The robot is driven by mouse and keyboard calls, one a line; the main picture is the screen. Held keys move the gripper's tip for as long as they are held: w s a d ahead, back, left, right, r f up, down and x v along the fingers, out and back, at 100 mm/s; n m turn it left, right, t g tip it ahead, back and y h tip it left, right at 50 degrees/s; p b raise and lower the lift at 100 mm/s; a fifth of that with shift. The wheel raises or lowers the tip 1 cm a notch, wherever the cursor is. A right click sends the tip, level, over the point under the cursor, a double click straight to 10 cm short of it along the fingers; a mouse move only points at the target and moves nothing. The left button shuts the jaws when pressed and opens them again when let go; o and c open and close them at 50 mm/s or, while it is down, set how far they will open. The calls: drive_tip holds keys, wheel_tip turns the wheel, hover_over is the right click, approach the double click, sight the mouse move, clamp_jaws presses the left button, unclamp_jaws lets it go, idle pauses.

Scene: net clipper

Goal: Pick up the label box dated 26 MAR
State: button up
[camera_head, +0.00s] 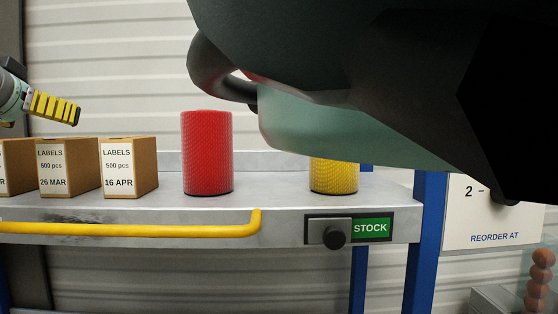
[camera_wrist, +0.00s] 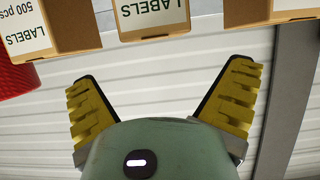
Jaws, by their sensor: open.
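The brown label box dated 26 MAR (camera_head: 67,169) stands upright on the shelf at the left of the head view, between the 16 APR box (camera_head: 129,168) and a partly cut-off box (camera_head: 15,168). My gripper (camera_head: 70,114), with yellow ribbed fingers, is above the 26 MAR box, apart from it. In the wrist view my gripper (camera_wrist: 163,74) is open and empty. A box labelled LABELS (camera_wrist: 150,18) shows upside down beyond the fingertips; its order in the row fits the 26 MAR box, but its date is out of frame.
A red roll (camera_head: 207,153) stands right of the boxes, and a yellow roll (camera_head: 334,176) farther right. A yellow rail (camera_head: 130,230) runs along the front of the grey shelf (camera_head: 270,190). The 16 APR box and the cut-off box stand close on either side.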

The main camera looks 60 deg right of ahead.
sight(71, 165)
drive_tip(key=shift+p+x, duration=0.35)
drive_tip(key=shift+x, duration=0.5)
drive_tip(key=shift+w+d+f+p, duration=0.2)
drive_tip(key=shift+d+p, duration=0.35)
drive_tip(key=shift+p, duration=0.6)
drive_tip(key=w+d+f+p, duration=0.1)
drive_tip(key=p, duration=0.2)
drive_tip(key=shift+d+f, duration=0.15)
drive_tip(key=shift+f, duration=0.05)
drive_tip(key=shift+w+d+f+p, duration=0.15)
drive_tip(key=shift+w+d+p, duration=0.15)
drive_tip(key=shift+p, duration=0.1)
drive_tip(key=shift+w+d+f, duration=0.3)
drive_tip(key=shift+f, duration=0.1)
drive_tip(key=shift+a, duration=0.1)
drive_tip(key=c, duration=1.3)
